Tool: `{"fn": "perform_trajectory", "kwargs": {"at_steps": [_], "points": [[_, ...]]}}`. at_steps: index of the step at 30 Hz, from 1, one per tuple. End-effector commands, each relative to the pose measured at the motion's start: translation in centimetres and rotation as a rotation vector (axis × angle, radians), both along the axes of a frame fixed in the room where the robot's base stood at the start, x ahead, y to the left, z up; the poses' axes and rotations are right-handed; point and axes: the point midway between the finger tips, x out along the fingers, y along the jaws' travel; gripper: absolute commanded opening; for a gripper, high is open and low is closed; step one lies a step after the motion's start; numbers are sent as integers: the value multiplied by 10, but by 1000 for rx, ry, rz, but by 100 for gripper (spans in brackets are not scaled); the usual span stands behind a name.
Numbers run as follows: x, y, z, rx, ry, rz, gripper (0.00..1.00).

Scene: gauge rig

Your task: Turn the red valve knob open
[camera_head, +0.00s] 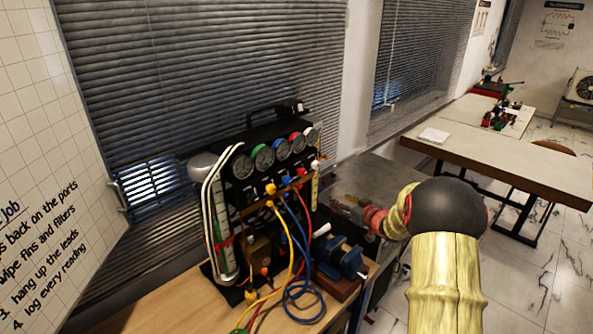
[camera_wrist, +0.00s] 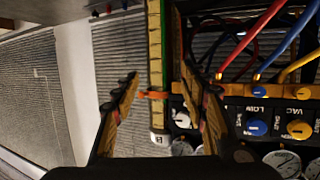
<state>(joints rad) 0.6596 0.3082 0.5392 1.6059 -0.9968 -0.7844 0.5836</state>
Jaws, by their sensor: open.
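The gauge rig (camera_head: 262,185) stands on the wooden bench, with a row of dials and a row of small knobs below them. The wrist view is upside down to the rig and shows a white knob, a blue knob (camera_wrist: 257,127) and a yellow knob (camera_wrist: 299,130). My gripper (camera_wrist: 162,103) is open and empty, its fingers on either side of a yellow scale strip (camera_wrist: 156,50) in the picture. A small orange-red piece (camera_wrist: 155,95) shows across that strip. Contact cannot be told.
Yellow, blue and red hoses (camera_head: 300,250) hang from the rig's front. A blue vise (camera_head: 338,258) stands on the bench (camera_head: 170,308) right of the rig. Window blinds (camera_head: 210,70) are behind it. A second table (camera_head: 510,155) stands at the right.

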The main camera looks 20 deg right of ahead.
Motion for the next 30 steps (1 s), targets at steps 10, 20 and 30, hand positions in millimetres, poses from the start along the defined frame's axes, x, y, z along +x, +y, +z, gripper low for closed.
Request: {"fn": "perform_trajectory", "kwargs": {"at_steps": [10, 20, 30], "points": [[9, 79, 93, 192, -271, 308, 44], [40, 93, 95, 221, -274, 311, 44], [78, 106, 95, 220, -274, 308, 44]]}}
